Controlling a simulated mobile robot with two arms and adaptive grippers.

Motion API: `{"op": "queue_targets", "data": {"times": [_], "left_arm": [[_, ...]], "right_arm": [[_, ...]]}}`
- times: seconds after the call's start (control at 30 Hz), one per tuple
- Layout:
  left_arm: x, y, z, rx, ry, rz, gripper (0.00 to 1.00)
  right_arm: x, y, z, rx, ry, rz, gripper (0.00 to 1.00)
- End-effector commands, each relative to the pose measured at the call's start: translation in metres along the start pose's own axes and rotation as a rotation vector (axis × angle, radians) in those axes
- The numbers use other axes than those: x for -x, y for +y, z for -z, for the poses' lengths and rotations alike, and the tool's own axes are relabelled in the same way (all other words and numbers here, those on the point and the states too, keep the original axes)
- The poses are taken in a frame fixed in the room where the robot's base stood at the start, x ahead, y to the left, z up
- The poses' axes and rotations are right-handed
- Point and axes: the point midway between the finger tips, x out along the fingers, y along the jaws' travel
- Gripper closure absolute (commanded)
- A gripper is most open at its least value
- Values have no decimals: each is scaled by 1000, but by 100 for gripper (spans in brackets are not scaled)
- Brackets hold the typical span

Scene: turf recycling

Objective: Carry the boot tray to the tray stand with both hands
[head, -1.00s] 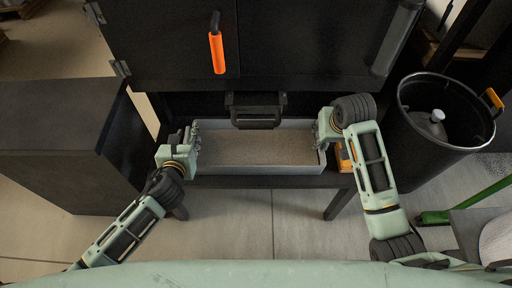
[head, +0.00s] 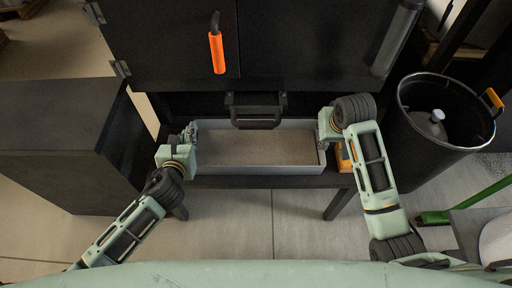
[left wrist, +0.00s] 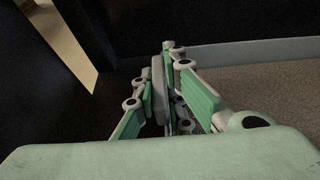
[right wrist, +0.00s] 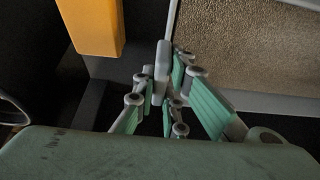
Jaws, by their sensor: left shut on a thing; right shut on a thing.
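The boot tray (head: 258,169) is a shallow grey box with a brown textured inside, in the middle of the head view on a dark, low bench-like surface. My left gripper (head: 191,133) is shut on its left wall; in the left wrist view the fingers (left wrist: 167,85) straddle the grey rim. My right gripper (head: 326,127) is shut on its right wall, and the right wrist view shows the fingers (right wrist: 163,85) around the rim. The tray looks level. I cannot tell whether it touches the surface below. I cannot tell which thing is the tray stand.
A dark cabinet with an orange handle (head: 217,53) rises behind the tray, with a black handle (head: 256,110) above its back edge. A yellow-orange object (head: 345,157) lies just right of the tray. A black bin (head: 437,125) stands right; a dark cabinet (head: 57,135) stands left.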

Motion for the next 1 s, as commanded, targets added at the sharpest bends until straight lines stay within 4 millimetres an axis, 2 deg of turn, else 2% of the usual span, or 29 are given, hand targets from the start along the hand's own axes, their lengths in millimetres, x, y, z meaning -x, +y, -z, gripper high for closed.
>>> {"op": "queue_targets", "data": {"times": [0.47, 1.0], "left_arm": [[3, 0, -13, 2, -9, 1, 100], [18, 0, -50, 2, -10, 1, 100]], "right_arm": [[11, 0, 7, -2, 10, 0, 100], [47, 1, 22, -2, 11, -1, 100]]}}
